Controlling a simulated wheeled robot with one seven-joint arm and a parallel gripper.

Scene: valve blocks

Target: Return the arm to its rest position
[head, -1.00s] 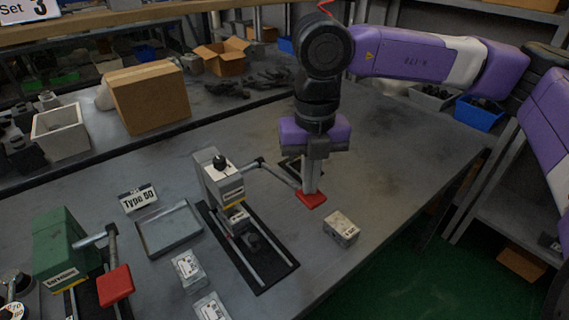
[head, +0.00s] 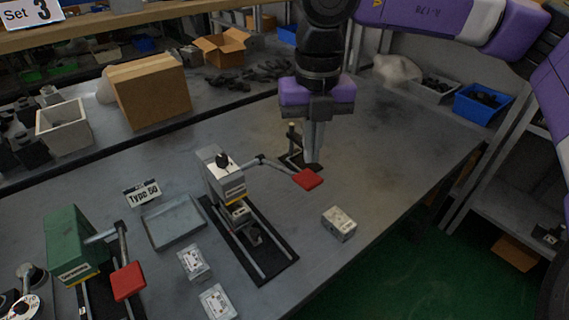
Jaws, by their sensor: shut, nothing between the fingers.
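My gripper (head: 312,160) hangs from the purple-and-black wrist of my arm, pointing down over the back middle of the bench. It is shut and empty. Its fingertips appear just behind the red handle pad (head: 308,179) of the grey valve block device (head: 222,178), with a small gap in the picture. That device stands on a black rail base (head: 268,262), its lever stretching to the right. A small dark stand with a post (head: 292,140) is partly hidden behind the fingers.
A small labelled block (head: 339,224) sits near the bench's right edge. Two more blocks (head: 194,262) lie at the front. A grey tray (head: 174,222), a "Type 50" sign (head: 142,193) and a green device with a red handle (head: 72,245) are at left.

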